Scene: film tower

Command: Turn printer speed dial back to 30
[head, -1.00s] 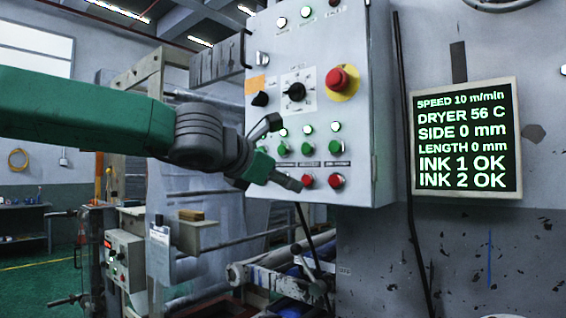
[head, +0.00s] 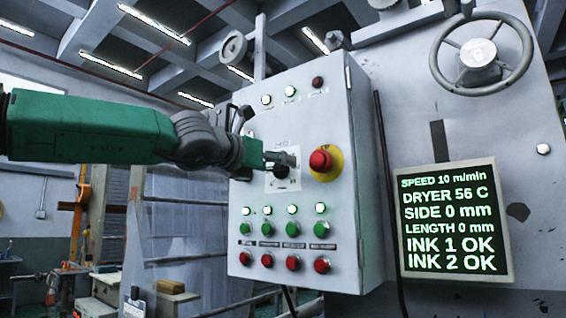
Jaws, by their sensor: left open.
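The speed dial (head: 281,172) is a black knob on a white scale plate (head: 288,184), high on the grey control box. The scale marks are too small to read, and my gripper hides the plate's upper left. My left gripper (head: 284,159) comes in from the left, with its fingertips in front of or against the dial's top; I cannot tell if they touch. Its jaws are open, and no object is seen held. The display (head: 448,221) on the right reads SPEED 10 m/min. My right gripper is out of view.
A red emergency button (head: 320,161) on a yellow base sits close right of the dial. Several green buttons (head: 292,229) and red buttons (head: 293,263) sit below, with lit lamps above them. A handwheel (head: 437,55) is at the upper right. The space before the box is clear.

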